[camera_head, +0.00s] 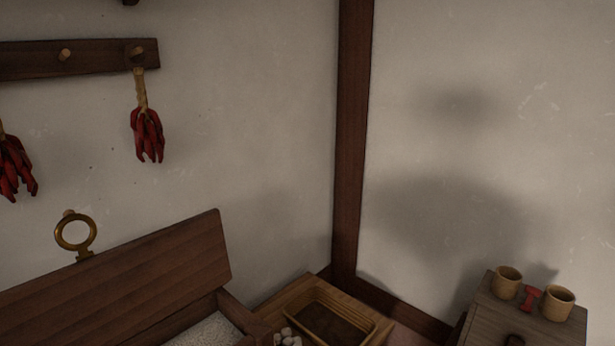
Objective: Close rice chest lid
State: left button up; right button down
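The rice chest lid (150,276) is a dark reddish-brown wooden board at the lower left. It stands raised and leans back near the wall. A brass ring (75,234) shows at the lid's top edge. Below the lid, the open rice chest (241,317) shows part of its wooden rim, with pale grainy rice (212,333) inside. The rest of the chest is cut off by the bottom of the picture. Neither of my grippers is in view.
A wooden tray (372,338) lies right of the chest, with small pale lumps (289,337) beside it. A wooden cabinet (487,314) at the lower right bears two cups (507,283) and a red object (530,298). Red chilli bunches (147,135) hang from a peg rail (100,58).

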aim_at(105, 298)
jog(key=u, duration=1.25)
